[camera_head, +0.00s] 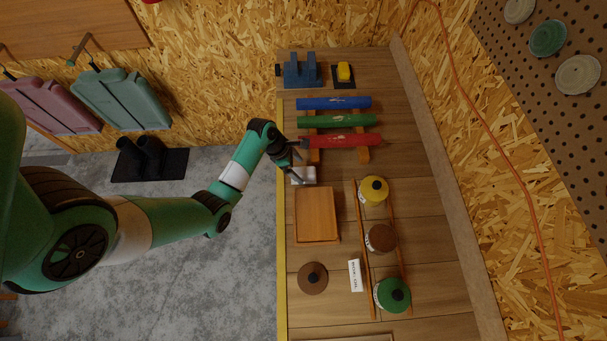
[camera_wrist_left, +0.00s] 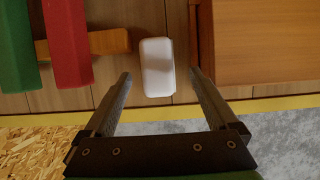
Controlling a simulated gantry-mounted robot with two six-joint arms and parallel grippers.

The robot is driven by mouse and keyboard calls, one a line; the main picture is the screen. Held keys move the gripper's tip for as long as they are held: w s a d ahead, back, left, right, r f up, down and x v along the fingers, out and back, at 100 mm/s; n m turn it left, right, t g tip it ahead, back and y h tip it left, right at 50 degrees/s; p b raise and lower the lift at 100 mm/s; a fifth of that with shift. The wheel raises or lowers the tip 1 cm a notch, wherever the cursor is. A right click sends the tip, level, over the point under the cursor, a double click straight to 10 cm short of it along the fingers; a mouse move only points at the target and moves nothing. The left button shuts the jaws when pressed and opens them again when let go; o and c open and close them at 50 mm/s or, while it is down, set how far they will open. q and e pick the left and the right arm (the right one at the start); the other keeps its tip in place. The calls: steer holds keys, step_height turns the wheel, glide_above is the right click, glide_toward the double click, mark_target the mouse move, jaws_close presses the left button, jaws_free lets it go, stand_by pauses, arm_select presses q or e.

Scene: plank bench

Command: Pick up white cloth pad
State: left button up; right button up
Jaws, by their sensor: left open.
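The white cloth pad (camera_wrist_left: 157,67) lies on the plank bench near its yellow front edge. In the head view the white cloth pad (camera_head: 308,174) is partly covered by my left gripper (camera_head: 297,160). In the left wrist view my left gripper (camera_wrist_left: 159,85) is open, its two fingers apart with the pad showing between and just beyond the fingertips. Nothing is held. My right gripper is not in view.
A wooden box (camera_head: 317,214) stands close beside the pad. On the other side lie red (camera_head: 336,141), green (camera_head: 337,121) and blue (camera_head: 334,103) rolls on wooden supports. Lidded pots (camera_head: 381,238) stand on a rack at the right. A blue vise (camera_head: 300,72) is at the far end.

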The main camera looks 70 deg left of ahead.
mark_target(303, 171)
arm_select(q)
steer(key=b+x, duration=0.1)
steer(key=x, duration=0.3)
steer(key=shift+w+a+f, duration=0.15)
steer(key=shift+w+f, duration=0.05)
steer(key=shift+f, duration=0.05)
jaws_close()
steer(key=shift+r, duration=0.2)
